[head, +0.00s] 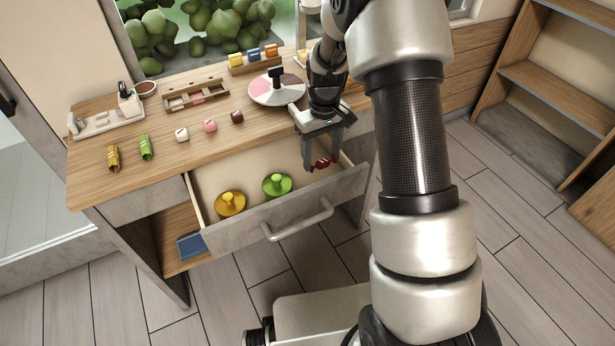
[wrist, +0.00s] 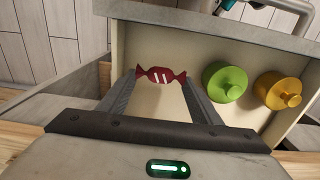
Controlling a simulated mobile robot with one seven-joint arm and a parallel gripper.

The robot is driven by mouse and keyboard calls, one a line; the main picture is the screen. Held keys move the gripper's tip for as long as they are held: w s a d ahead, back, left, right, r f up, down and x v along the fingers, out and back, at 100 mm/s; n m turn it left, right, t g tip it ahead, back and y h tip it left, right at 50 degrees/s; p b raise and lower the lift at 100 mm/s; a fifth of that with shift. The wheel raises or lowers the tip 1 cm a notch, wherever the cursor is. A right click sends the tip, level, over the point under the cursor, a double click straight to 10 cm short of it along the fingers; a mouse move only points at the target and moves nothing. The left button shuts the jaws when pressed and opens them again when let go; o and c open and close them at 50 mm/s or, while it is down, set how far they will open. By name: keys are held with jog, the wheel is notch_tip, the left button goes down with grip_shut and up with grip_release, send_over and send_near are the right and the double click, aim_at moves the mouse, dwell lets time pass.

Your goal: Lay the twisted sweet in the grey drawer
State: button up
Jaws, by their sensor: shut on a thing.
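The twisted sweet (head: 322,163) is dark red with white stripes and pinched ends. It also shows in the wrist view (wrist: 160,75), between the fingertips. My gripper (head: 321,161) is shut on it, pointing down over the right part of the open grey drawer (head: 316,212). In the wrist view, my gripper (wrist: 161,80) holds the sweet over the drawer's pale floor. I cannot tell whether the sweet touches the floor. The drawer also holds a green knobbed thing (head: 277,184) and a yellow-orange one (head: 230,203), both left of the sweet in the head view.
The wooden counter (head: 165,172) behind the drawer bears several small sweets, a wooden rack (head: 196,94) and a round pink-and-white turntable (head: 277,90). The drawer front with its handle (head: 298,222) stands out over the floor. The drawer floor around the sweet is clear.

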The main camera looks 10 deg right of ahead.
aim_at(321, 169)
jog(key=shift+f+b, duration=0.4)
jog(key=shift+f, duration=2.35)
jog(key=shift+f, duration=0.25)
jog(key=o, duration=1)
jog(key=shift+r, duration=0.1)
